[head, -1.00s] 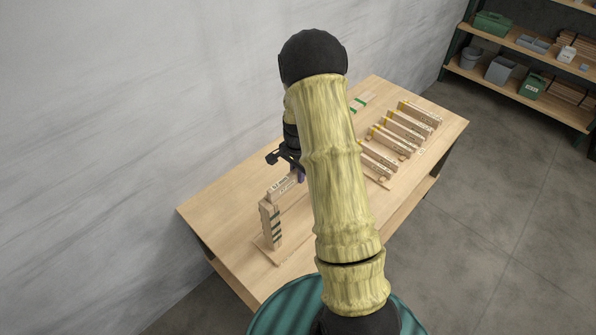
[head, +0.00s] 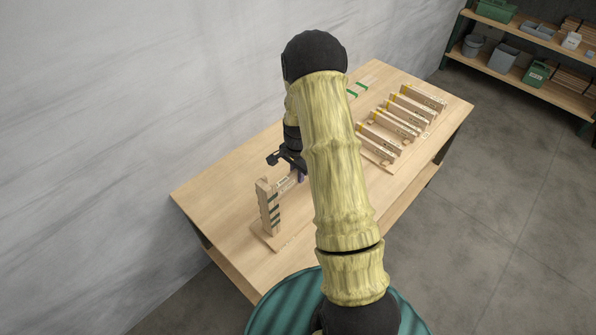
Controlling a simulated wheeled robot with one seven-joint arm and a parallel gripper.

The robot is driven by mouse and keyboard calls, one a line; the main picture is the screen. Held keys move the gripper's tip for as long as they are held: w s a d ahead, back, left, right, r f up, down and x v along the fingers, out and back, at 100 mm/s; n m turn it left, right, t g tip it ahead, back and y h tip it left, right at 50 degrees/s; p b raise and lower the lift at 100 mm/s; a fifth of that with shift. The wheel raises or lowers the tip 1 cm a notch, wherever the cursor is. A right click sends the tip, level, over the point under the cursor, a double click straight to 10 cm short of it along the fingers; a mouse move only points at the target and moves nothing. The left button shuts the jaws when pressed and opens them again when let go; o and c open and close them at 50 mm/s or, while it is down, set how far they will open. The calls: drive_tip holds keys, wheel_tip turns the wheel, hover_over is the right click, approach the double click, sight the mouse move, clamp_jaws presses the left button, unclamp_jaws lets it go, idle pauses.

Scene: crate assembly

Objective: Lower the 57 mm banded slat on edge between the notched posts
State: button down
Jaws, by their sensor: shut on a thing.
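The pale wooden slat (head: 285,184) is on edge in my gripper (head: 298,176), with dark marks on its side too small to read. Its near end is at the top of the near notched post (head: 268,210), a wooden upright with dark bands on a flat base (head: 262,238). I cannot tell how deep the slat sits in the notch. My gripper is shut on the slat, and its fingertips are partly hidden by my arm. The far post and the slat's far end are hidden behind my arm.
Several slats with yellow marks stand on edge in a rack (head: 372,158) on the right of the table (head: 215,195). Green-marked strips (head: 357,90) lie at the back. A wall is close on the left. Shelves (head: 545,75) stand far right.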

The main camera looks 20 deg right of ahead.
drive_tip(key=shift+f+b, duration=4.9)
drive_tip(key=shift+f, duration=2.95)
drive_tip(key=shift+f, duration=0.3)
drive_tip(key=c, duration=1.3)
unclamp_jaws()
drive_tip(key=shift+r+p, duration=2.8)
drive_tip(key=shift+r, duration=1.25)
wheel_tip(320, 180, up, 10)
drive_tip(key=p, duration=1)
hover_over(298, 208)
drive_tip(key=shift+w, duration=0.1)
